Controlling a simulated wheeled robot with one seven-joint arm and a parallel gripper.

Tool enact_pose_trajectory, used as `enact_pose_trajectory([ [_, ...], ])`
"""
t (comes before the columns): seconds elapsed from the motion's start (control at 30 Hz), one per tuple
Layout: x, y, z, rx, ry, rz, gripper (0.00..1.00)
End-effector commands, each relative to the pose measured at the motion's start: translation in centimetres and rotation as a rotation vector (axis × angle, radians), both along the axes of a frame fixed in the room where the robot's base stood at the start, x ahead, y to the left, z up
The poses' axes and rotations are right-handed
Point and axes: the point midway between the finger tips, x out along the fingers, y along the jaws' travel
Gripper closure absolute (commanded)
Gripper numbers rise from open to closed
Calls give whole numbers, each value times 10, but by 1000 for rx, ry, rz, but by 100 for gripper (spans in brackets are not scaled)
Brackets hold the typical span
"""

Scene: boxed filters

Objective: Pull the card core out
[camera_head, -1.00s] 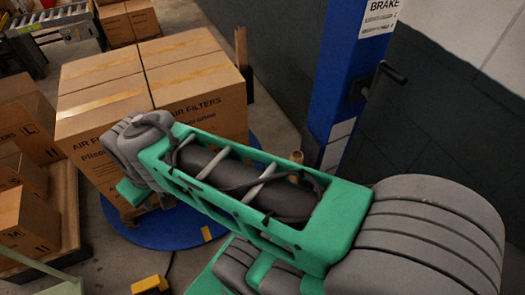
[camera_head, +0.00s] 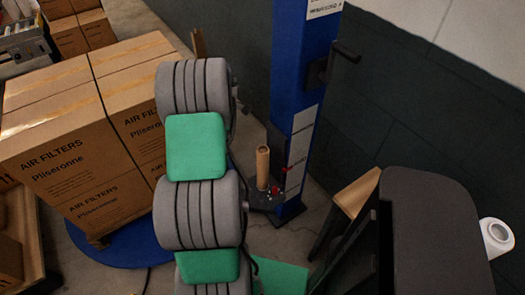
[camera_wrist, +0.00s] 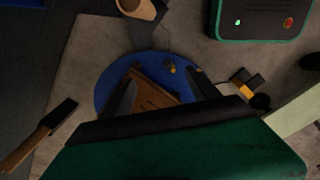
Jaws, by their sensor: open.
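The card core (camera_head: 262,167) is a brown tube standing upright on a dark holder at the foot of the blue column. Nothing of mine touches it in the head view. My arm's grey and green links stand to its left in that view and hide my gripper there. In the wrist view my gripper (camera_wrist: 162,92) has its two dark fingers spread apart with nothing held between them. A tan rounded thing at the top of the wrist view (camera_wrist: 142,9) is cut off; I cannot tell whether it is the core.
The blue column (camera_head: 298,100) has a dark crank handle (camera_head: 345,51). Air filter boxes (camera_head: 85,150) stand stacked over a blue turntable (camera_head: 115,247), partly behind my arm. A white roll (camera_head: 497,238) is at the far right. Floor shows between the arm and the column.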

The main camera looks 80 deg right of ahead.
Motion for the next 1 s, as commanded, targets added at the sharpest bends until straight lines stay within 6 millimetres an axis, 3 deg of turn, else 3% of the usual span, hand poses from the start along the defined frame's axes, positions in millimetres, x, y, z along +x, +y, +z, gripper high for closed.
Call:
enact_pose_trajectory([
  [0.03, -35, -18, -26, 16, 8, -5, 30],
  [0.1, -71, -34, -49, 29, 13, 10, 30],
  [0.2, -104, -46, -69, 39, 15, 28, 30],
  [0.27, -115, -49, -75, 42, 15, 34, 30],
  [0.43, -120, -50, -92, 45, 16, 39, 30],
  [0.73, -120, -50, -143, 44, 16, 38, 30],
  [1.0, -120, -50, -155, 42, 15, 38, 30],
])
